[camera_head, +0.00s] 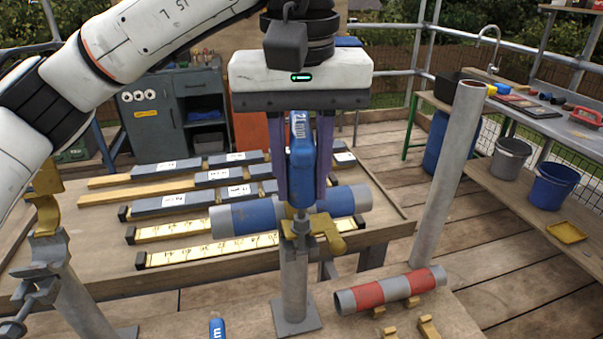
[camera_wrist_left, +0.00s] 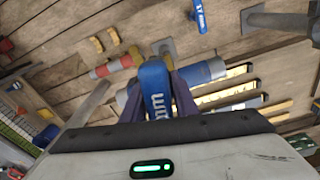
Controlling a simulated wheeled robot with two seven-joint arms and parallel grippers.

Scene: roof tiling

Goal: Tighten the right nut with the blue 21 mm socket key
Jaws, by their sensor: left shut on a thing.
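My left gripper (camera_head: 303,200) is shut on the blue 21 mm socket key (camera_head: 302,150), holding it upright with its label facing me. The key's lower end is over the clamp (camera_head: 326,236) on top of the middle post. The right nut is hidden or too small to tell, so I cannot tell whether the socket is seated on it. A blue and grey pipe (camera_head: 240,218) lies across at the clamp, behind the key. In the left wrist view the key (camera_wrist_left: 154,88) stands between the fingers, with the pipe (camera_wrist_left: 205,72) beyond. My right gripper is not in view.
A red and grey pipe (camera_head: 368,296) lies at the front right. Another blue key (camera_head: 217,327), marked 17 mm in the wrist view (camera_wrist_left: 200,14), is at the front. A left post (camera_head: 85,300) carries an open-looking clamp. A tilted grey pole (camera_head: 450,175) stands at right.

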